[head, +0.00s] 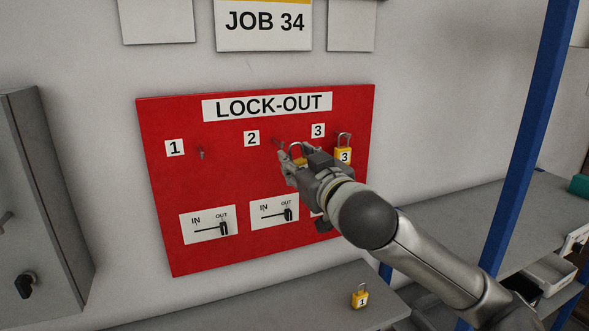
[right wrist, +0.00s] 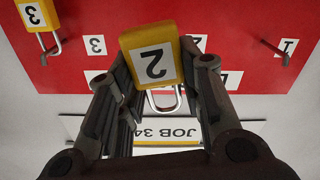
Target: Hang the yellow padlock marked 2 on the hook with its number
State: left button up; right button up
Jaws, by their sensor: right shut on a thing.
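The yellow padlock marked 2 (right wrist: 152,62) is between the fingers of my right gripper (head: 293,163), which is shut on it. In the right wrist view its label faces the camera upside down. In the head view the padlock (head: 300,162) is mostly hidden by the gripper, with its shackle up. The hook for number 2 (head: 277,141) is on the red board (head: 165,225), beside the 2 label (head: 251,138). The padlock is close to this hook, just right of and below it. I cannot tell whether the shackle touches the hook. My left gripper is out of view.
A padlock marked 3 (head: 343,156) hangs at the board's right. The hook by label 1 (head: 201,154) is empty. A padlock marked 1 (head: 361,296) stands on the grey ledge (head: 285,306) below. A blue post (head: 522,150) is at the right, a grey cabinet (head: 40,190) at the left.

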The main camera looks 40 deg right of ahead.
jog(key=shift+f+p+x, duration=0.1)
jog(key=shift+f+x, duration=0.2)
jog(key=shift+x, duration=1.25)
jog(key=shift+f+p+x, duration=0.15)
jog(key=shift+f+x, duration=0.15)
jog(key=shift+x, duration=1.25)
jog(key=shift+f+p+x, duration=0.1)
jog(key=shift+f+x, duration=0.25)
jog(key=shift+x, duration=1.15)
jog(key=shift+a, duration=0.1)
jog(key=o, duration=1.1)
notch_tip(320, 180, up, 10)
jog(key=shift+f, duration=0.1)
